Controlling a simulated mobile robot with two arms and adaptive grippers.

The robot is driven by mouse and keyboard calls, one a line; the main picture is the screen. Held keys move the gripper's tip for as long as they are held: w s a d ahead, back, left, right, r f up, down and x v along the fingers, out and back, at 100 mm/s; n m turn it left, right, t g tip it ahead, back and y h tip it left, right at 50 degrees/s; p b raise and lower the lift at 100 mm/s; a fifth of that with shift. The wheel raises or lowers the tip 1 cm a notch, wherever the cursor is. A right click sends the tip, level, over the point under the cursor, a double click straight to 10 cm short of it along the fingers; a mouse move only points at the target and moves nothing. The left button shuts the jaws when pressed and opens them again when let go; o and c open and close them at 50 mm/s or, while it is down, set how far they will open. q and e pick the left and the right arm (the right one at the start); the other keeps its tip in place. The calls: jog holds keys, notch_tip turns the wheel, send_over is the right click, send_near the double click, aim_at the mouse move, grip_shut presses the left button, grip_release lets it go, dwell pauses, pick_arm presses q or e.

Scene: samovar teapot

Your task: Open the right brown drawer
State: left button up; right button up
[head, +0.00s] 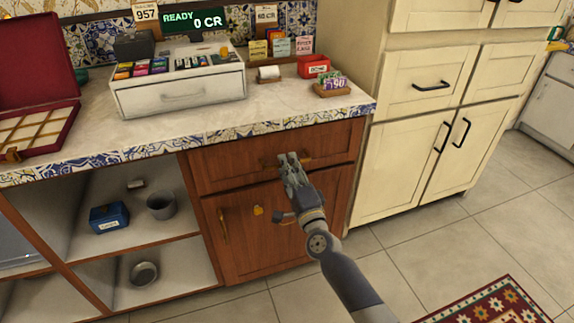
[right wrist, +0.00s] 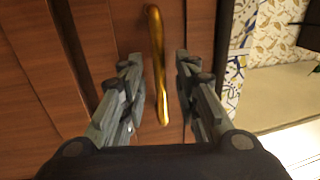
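The brown drawer (head: 230,160) sits under the counter at the right end and looks closed, its front flush with the cabinet. Its brass bar handle (right wrist: 157,60) runs between the two fingers of my right gripper (right wrist: 160,85) in the right wrist view. The fingers stand apart on either side of the handle, with a gap to it on both sides. In the head view my right gripper (head: 288,165) covers the middle of the handle, and a brass end shows to its right. My left gripper is not in view.
Below the drawer is a brown cabinet door (head: 270,245) with a brass handle and a padlock-shaped piece. Open shelves are to the left, cream cabinets (head: 400,165) to the right. The counter (head: 200,122) overhangs above, holding a white box (head: 180,85). Floor in front is mostly free.

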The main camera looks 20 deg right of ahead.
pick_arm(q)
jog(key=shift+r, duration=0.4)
pick_arm(e)
jog(key=shift+w+r, duration=0.15)
jog(key=shift+w, duration=0.6)
grip_shut()
jog(key=shift+s, duration=0.1)
